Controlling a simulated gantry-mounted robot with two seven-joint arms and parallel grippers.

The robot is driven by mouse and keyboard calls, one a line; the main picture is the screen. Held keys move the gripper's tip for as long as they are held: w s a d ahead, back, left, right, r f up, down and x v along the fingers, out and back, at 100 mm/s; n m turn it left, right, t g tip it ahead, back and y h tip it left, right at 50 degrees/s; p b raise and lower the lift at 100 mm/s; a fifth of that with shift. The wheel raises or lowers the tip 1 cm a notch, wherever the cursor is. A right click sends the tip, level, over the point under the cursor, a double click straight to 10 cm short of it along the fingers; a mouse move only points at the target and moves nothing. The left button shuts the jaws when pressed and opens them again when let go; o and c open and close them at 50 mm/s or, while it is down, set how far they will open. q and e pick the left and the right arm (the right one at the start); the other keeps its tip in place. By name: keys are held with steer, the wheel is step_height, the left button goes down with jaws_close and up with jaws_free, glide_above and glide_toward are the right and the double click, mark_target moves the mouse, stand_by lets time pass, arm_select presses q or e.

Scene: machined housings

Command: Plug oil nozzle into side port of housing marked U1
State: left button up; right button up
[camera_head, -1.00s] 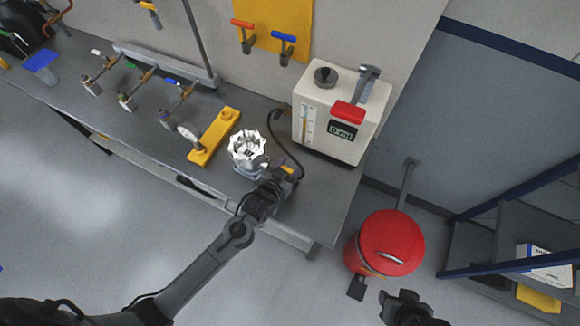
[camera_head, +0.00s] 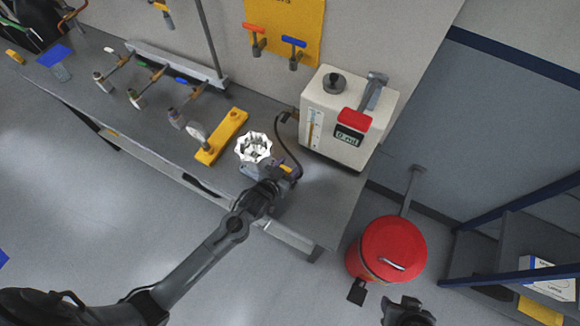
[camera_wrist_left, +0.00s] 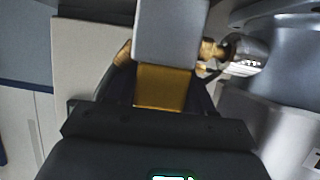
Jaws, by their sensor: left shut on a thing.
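The housing (camera_head: 254,147), a pale metal body with a scalloped bright top, stands on the bench near its front edge. No U1 marking is legible. My left gripper (camera_head: 280,176) is shut on the oil nozzle (camera_head: 287,168), just right of the housing. In the left wrist view the nozzle (camera_wrist_left: 170,30) is a grey block with a gold band between my left fingers (camera_wrist_left: 160,85). Its brass end (camera_wrist_left: 212,49) points right, at a shiny metal part beside the grey-blue housing (camera_wrist_left: 285,65). I cannot tell whether it is inserted. My right gripper (camera_head: 407,312) shows partly, dark, at the bottom edge.
A white dispenser (camera_head: 335,125) with a display stands right of the housing; a dark hose (camera_head: 286,145) runs from it towards the nozzle. A yellow bar (camera_head: 222,137) and several T-handled tools lie to the left. A red bin (camera_head: 393,248) stands on the floor.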

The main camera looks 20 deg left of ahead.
arm_select(q)
steer(key=o, duration=1.3)
steer(key=shift+s, duration=0.1)
steer(key=shift+s+a+r, duration=0.1)
steer(key=shift+s, duration=0.1)
steer(key=v, duration=1)
steer(key=shift+s, duration=0.1)
